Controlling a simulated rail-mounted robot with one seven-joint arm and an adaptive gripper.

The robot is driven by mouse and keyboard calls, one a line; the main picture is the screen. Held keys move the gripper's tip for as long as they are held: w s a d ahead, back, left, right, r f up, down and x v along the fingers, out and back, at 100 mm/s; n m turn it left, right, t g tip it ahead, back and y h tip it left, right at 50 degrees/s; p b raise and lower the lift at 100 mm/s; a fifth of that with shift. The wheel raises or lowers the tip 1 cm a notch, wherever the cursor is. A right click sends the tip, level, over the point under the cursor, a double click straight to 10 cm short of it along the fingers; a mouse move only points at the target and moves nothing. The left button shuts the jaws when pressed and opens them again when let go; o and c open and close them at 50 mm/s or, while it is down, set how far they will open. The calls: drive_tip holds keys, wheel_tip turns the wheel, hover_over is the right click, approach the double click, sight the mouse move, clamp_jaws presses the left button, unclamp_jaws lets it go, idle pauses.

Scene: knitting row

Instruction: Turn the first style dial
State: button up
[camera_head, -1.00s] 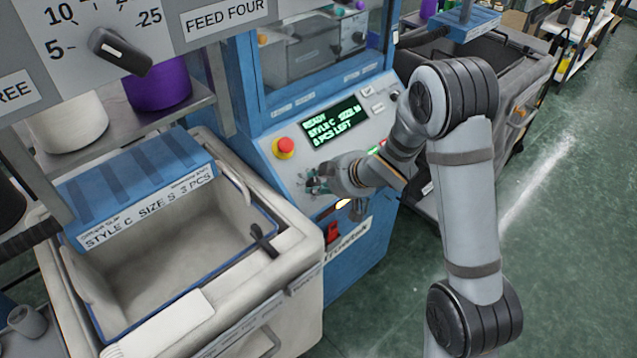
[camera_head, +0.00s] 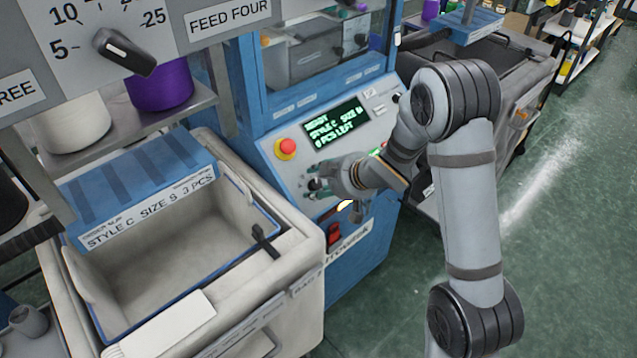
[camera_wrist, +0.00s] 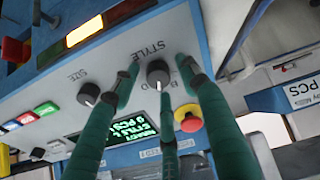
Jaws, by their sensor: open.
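The style dial (camera_wrist: 158,73) is a round black knob with a white pointer line on the sloping control panel (camera_head: 276,172), under the printed word STYLE. My gripper (camera_wrist: 157,66) is open, its green fingers spread on either side of this dial and a third below it. Contact with the knob cannot be told. The size dial (camera_wrist: 88,94), another black knob, sits to the left, outside the fingers. The green display (camera_head: 336,122) reads STYLE C; its smaller characters are unclear.
A red emergency button (camera_head: 286,147) on a yellow base is close to my fingers. A red rocker switch (camera_head: 334,233) is below the panel. A pale bin (camera_head: 310,243) with a blue card (camera_head: 140,190) reading STYLE C SIZE S 3 PCS stands in front. Green floor is clear at right.

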drive_tip(key=v, duration=1.2)
drive_tip(key=shift+w, duration=0.1)
drive_tip(key=x, duration=1.2)
drive_tip(key=shift+d, duration=0.1)
